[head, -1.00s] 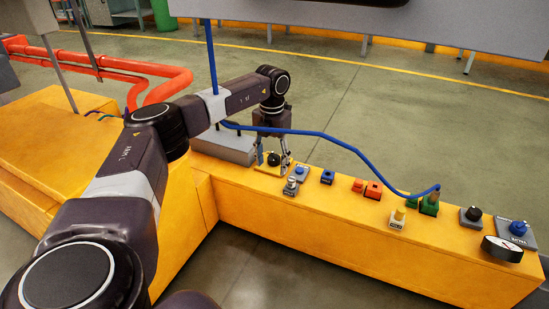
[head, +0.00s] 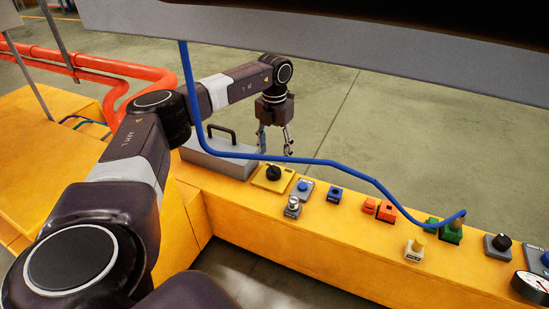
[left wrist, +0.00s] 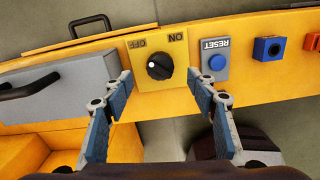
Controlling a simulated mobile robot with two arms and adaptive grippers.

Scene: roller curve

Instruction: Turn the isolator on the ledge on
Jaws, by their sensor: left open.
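The isolator is a yellow plate (head: 262,184) with a round black knob (head: 273,172) on the yellow ledge. In the left wrist view the plate (left wrist: 178,53) reads ON on the right and OFF on the left, upside down. A white mark on the knob (left wrist: 160,66) sits on its left side, towards OFF; its exact angle is hard to tell. My left gripper (head: 275,151) is open and empty, raised clear of the knob. In the left wrist view its fingertips (left wrist: 161,78) are spread either side of the knob, apart from it. My right gripper is out of view.
A grey box with a black handle (head: 218,155) stands left of the isolator. A grey RESET button (head: 303,187) is close on its right, with several other controls along the ledge (head: 340,240). A blue cable (head: 330,162) crosses the head view above the ledge.

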